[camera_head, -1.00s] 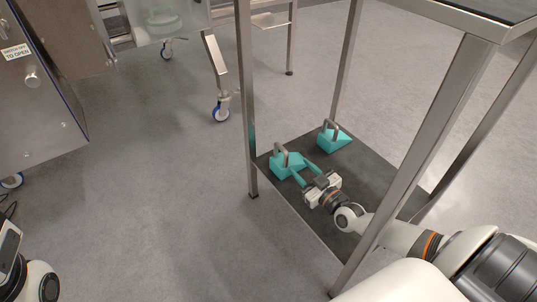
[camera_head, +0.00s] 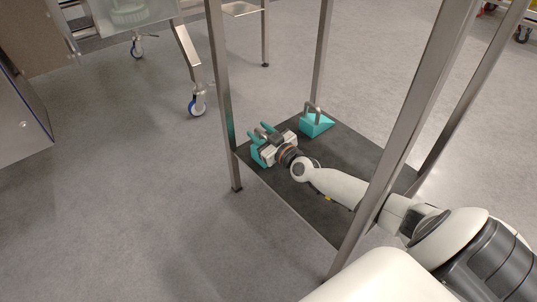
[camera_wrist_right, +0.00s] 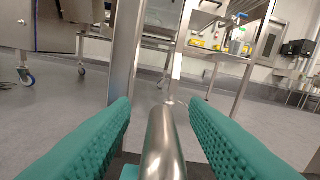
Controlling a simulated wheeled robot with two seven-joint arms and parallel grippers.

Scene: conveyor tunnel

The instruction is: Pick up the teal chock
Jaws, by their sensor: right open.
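Two teal wedge chocks with grey metal handles are on the dark lower shelf (camera_head: 345,150) of a steel-legged stand. The far chock (camera_head: 316,125) sits clear near the back leg. The near chock (camera_head: 259,156), by the left leg, is mostly hidden behind my right gripper (camera_head: 263,131). That gripper is open, with teal ribbed fingers. In the right wrist view, its fingers (camera_wrist_right: 159,112) stand on either side of the near chock's upright metal handle (camera_wrist_right: 163,145), with gaps visible. A sliver of teal shows below the handle. My left gripper is out of view.
The stand's steel legs rise close around the shelf; the left leg (camera_head: 221,95) is just beside the near chock. My right arm reaches in past the front leg (camera_head: 400,150). Wheeled steel equipment (camera_head: 190,60) stands at the back left. The floor to the left is clear.

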